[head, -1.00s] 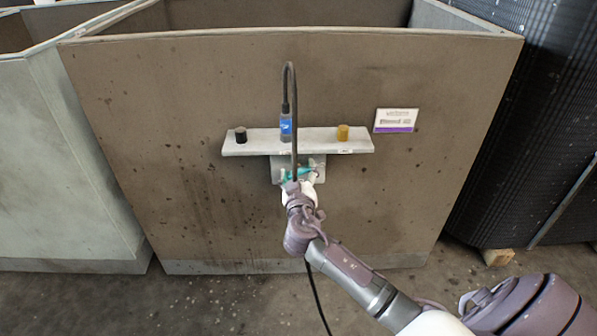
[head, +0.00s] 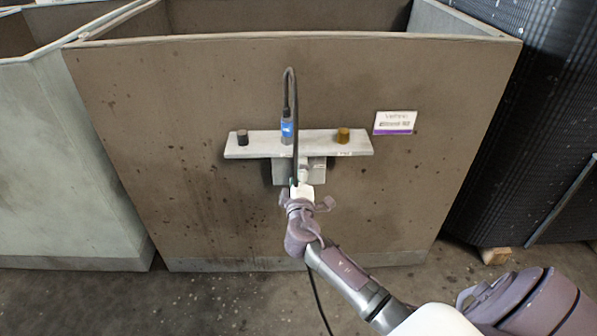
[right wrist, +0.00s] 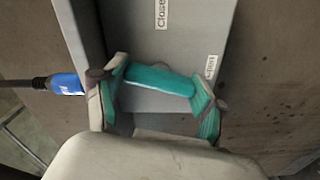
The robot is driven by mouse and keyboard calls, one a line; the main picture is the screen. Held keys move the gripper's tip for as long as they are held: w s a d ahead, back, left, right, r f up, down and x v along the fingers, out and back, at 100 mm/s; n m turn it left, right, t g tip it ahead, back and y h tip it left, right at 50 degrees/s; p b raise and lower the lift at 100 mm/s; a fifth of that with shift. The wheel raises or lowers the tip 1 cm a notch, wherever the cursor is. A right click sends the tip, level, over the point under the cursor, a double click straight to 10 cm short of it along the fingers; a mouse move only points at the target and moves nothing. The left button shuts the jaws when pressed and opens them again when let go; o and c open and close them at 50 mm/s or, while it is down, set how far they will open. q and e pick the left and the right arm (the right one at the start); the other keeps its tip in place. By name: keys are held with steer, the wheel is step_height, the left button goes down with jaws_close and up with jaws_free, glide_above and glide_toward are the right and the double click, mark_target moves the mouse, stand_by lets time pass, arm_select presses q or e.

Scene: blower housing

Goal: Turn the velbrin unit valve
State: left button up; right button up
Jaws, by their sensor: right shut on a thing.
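The valve's teal handle (right wrist: 160,81) shows in the right wrist view in front of a grey panel, between my right gripper's two fingers (right wrist: 158,100). The gripper is shut on it, one finger at each end. In the head view my right gripper (head: 303,188) is at the small grey panel (head: 318,171) below the shelf, and it mostly hides the handle. White labels are on the panel: one reads "Close" (right wrist: 162,13), the other (right wrist: 211,66) is too small to read surely. My left gripper is not in view.
A grey shelf (head: 262,146) above carries a dark knob (head: 242,137), a blue connector (head: 287,129) with a black cable (head: 292,80), and a yellow-brown knob (head: 343,136). A white and purple sign (head: 395,122) is on the brown housing (head: 190,110). The cable hangs in front of the shelf.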

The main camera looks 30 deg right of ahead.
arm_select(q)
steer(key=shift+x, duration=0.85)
arm_select(e)
steer(key=shift+f+n, duration=0.1)
steer(key=shift+n, duration=0.6)
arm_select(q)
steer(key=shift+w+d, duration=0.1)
arm_select(e)
steer(key=o, duration=1.1)
steer(key=shift+o, duration=0.2)
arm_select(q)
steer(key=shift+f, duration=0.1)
arm_select(e)
steer(key=shift+s+a, duration=0.1)
steer(key=v, duration=1.2)
